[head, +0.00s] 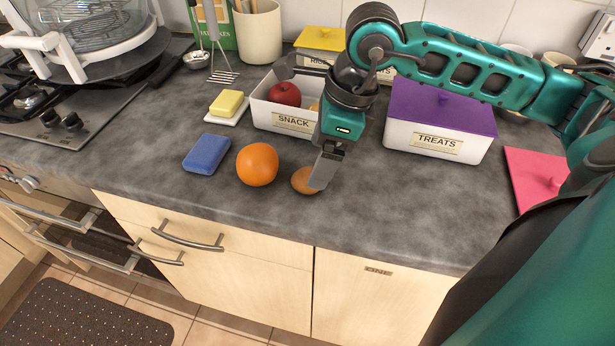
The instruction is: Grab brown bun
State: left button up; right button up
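A small round brown bun (302,181) lies on the grey counter near its front edge, right of an orange. My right gripper (318,176) points down at the bun, with a grey finger against or just in front of its right side. That finger and the gripper body hide part of the bun. I cannot tell whether the fingers are closed on it. My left gripper is not in view.
An orange (257,164) and a blue sponge (206,153) lie to the left. Behind stand an open SNACK box (262,116) with a red apple (285,94) and a purple-lidded TREATS box (436,138). A pink lid (530,178) lies at right. Butter (227,104) sits behind the sponge.

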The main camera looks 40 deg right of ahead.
jog(key=x, duration=0.5)
jog(key=shift+w+a+r, duration=0.1)
jog(key=shift+a, duration=0.1)
jog(key=shift+c, duration=0.5)
jog(key=c, duration=1)
jog(key=shift+c, duration=0.2)
jog(key=shift+r, duration=0.1)
